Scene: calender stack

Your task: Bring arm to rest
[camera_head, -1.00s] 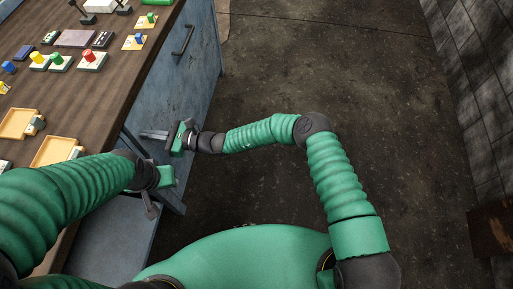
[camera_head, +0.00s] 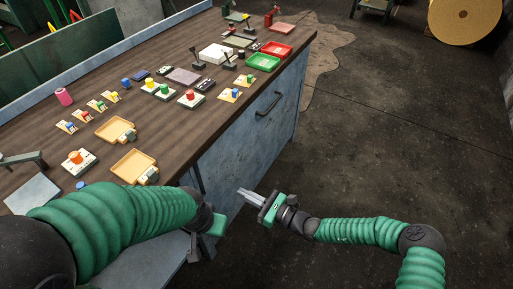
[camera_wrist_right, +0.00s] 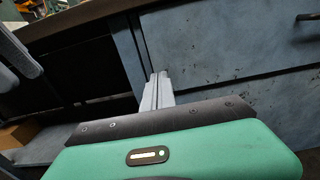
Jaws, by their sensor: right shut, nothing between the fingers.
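My right gripper (camera_head: 251,197) is beside the front of the blue-grey workbench cabinet, below the tabletop edge, in the head view. Its grey fingers are together with nothing between them. The fingers also show in the right wrist view (camera_wrist_right: 156,92), in front of the cabinet's blue panels. My left arm comes in from the left, across the near corner of the bench. Its green and black wrist part shows (camera_head: 212,222), but its fingertips cannot be made out clearly.
The wooden tabletop (camera_head: 185,125) holds several blocks with coloured knobs, yellow trays (camera_head: 133,166), a red tray (camera_head: 277,50) and a green tray (camera_head: 262,62). A dark handle (camera_head: 268,103) sticks out from the cabinet front. The floor (camera_head: 400,140) to the right is clear.

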